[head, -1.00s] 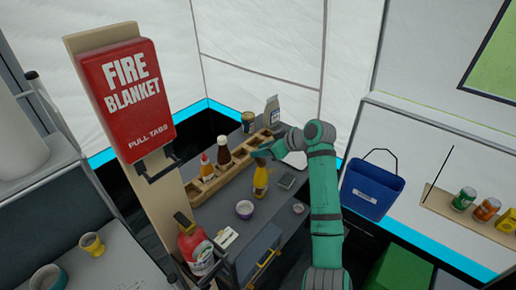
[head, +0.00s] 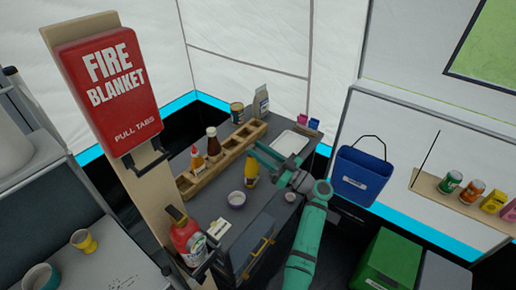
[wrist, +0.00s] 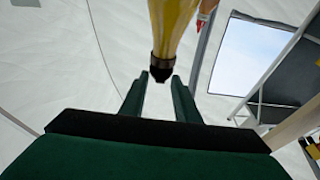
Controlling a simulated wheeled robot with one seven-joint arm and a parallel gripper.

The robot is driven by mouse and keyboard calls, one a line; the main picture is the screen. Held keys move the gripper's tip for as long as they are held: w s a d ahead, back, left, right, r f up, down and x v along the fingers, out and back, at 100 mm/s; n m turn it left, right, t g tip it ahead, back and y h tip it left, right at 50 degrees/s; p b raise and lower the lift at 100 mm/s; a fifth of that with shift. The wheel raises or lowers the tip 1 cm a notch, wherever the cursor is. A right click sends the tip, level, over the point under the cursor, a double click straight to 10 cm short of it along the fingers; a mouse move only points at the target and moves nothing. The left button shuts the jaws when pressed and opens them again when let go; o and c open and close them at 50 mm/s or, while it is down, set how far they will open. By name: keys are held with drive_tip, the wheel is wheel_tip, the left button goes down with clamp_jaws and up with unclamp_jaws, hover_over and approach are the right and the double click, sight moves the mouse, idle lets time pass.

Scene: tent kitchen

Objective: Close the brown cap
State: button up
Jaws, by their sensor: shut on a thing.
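A yellow bottle (head: 251,172) stands on the grey counter, in front of the wooden rack. In the wrist view its yellow body (wrist: 174,24) tapers to the dark brown cap (wrist: 161,71). My gripper (head: 255,153) is at the bottle's top, coming from the right. In the wrist view my two green fingertips (wrist: 161,78) are on either side of the brown cap and shut on it. In the head view the cap is too small and too covered by the gripper to make out.
A wooden rack (head: 211,168) with sauce bottles stands left of the yellow bottle. A small white-and-purple bowl (head: 236,199) is in front. A white tray (head: 289,142) lies behind my gripper. A blue bucket (head: 362,174) hangs on the right.

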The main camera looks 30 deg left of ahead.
drive_tip(key=shift+d+f+y, duration=0.1)
drive_tip(key=shift+f+y, duration=0.4)
drive_tip(key=shift+y, duration=0.35)
drive_tip(key=shift+f+y, duration=0.45)
drive_tip(key=shift+y, duration=0.4)
drive_tip(key=o, duration=1.1)
drive_tip(key=shift+c, duration=0.2)
drive_tip(key=v, duration=1)
drive_tip(key=shift+d+f, duration=0.3)
